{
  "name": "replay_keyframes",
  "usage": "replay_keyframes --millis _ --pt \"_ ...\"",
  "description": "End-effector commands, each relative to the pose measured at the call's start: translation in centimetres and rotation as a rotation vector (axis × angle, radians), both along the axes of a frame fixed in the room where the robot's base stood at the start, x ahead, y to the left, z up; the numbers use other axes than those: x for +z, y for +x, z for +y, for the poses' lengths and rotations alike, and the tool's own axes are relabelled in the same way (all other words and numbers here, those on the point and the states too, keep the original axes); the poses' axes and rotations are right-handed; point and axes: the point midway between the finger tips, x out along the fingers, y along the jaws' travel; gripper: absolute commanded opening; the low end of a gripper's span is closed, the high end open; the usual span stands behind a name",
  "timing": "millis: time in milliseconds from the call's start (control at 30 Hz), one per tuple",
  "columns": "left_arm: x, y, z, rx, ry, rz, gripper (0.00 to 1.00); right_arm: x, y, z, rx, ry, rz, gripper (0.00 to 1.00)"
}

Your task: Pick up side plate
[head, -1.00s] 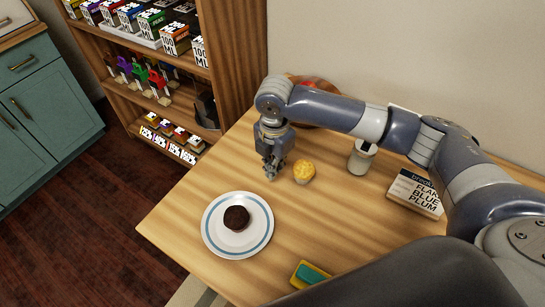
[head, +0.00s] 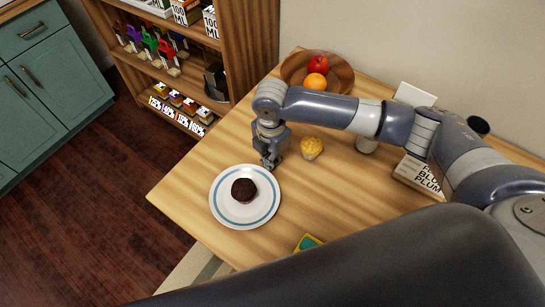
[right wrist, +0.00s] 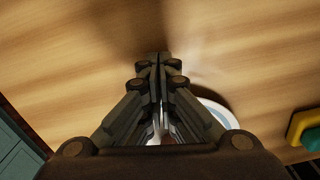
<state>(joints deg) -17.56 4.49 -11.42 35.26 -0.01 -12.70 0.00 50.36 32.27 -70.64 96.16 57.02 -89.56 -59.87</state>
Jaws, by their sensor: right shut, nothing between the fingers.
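The side plate (head: 229,212) is white with a blue ring and lies flat near the left end of the wooden table. A dark brown muffin (head: 244,190) sits on it. My right gripper (head: 269,165) is shut and empty, just above the table by the plate's upper right rim. In the right wrist view the shut fingers (right wrist: 160,62) hang over bare wood, and part of the plate (right wrist: 213,108) shows behind them. Most of the plate is hidden there by the gripper. My left gripper is not in view.
A yellow muffin (head: 311,148) stands right of the gripper. A wooden bowl (head: 341,79) with fruit is at the back. A boxed item (head: 415,178) lies to the right. A green and yellow sponge (right wrist: 306,128) is near the front edge. Shelves (head: 236,50) stand behind the table's left end.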

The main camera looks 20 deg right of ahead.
Motion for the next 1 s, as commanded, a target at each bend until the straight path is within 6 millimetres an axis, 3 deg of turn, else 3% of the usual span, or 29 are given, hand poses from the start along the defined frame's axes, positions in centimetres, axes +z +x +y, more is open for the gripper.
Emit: replay_keyframes --millis 200,433,1000 --pt "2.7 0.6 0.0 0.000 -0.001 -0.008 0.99 0.6 -1.4 2.5 0.004 0.002 0.005 0.00" --pt "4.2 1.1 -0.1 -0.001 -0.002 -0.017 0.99 0.2 -2.5 4.5 0.001 0.002 0.003 0.00" --pt "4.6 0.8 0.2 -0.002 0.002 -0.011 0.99 0.2 -2.5 4.3 -0.002 0.000 0.001 0.00"
